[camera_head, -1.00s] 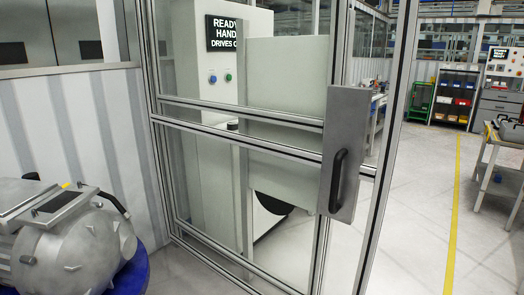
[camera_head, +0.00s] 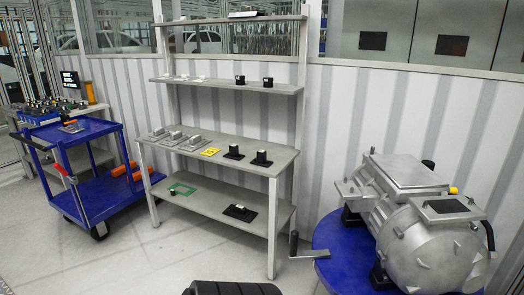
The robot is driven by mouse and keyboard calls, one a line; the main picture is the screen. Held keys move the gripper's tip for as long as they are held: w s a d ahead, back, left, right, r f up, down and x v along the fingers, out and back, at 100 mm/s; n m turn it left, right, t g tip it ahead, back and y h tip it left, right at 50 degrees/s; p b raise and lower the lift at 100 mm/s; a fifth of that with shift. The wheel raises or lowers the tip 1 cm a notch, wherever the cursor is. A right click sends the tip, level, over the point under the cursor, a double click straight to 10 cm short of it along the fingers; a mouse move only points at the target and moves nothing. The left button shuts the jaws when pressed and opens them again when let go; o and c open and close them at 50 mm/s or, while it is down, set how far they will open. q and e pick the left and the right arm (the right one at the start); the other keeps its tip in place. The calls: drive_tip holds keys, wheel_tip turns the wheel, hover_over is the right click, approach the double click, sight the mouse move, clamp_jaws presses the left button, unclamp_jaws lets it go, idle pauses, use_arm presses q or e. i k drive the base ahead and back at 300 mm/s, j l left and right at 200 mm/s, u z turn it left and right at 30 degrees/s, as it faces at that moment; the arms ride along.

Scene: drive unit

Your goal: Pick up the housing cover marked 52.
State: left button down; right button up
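No marking 52 can be read in the head view, so I cannot tell which part is that housing cover. Several flat grey parts (camera_head: 191,144) lie on the work-height board of a grey shelf rack (camera_head: 252,157). Beside them are a yellow piece (camera_head: 210,151) and two black-based parts (camera_head: 261,159). A large grey drive unit (camera_head: 430,245) with a flat plate on top sits on a blue round table (camera_head: 335,262) at the right. Neither of my grippers is in view.
A blue cart (camera_head: 100,190) with small parts on top and orange cylinders below stands left of the rack. A crank handle (camera_head: 311,255) sticks out from the round table.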

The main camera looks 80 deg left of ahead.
sight(195, 142)
drive_tip(key=j+u, duration=0.15)
drive_tip(key=u, duration=0.3)
drive_tip(key=j+u, duration=0.1)
drive_tip(key=u, duration=0.35)
drive_tip(key=j+u, duration=0.15)
drive_tip(key=u, duration=0.35)
drive_tip(key=j+u, duration=0.1)
drive_tip(key=u, duration=0.35)
drive_tip(key=i+j+u, duration=0.8)
drive_tip(key=i, duration=0.25)
drive_tip(key=i+j, duration=1.55)
drive_tip(key=i, duration=0.15)
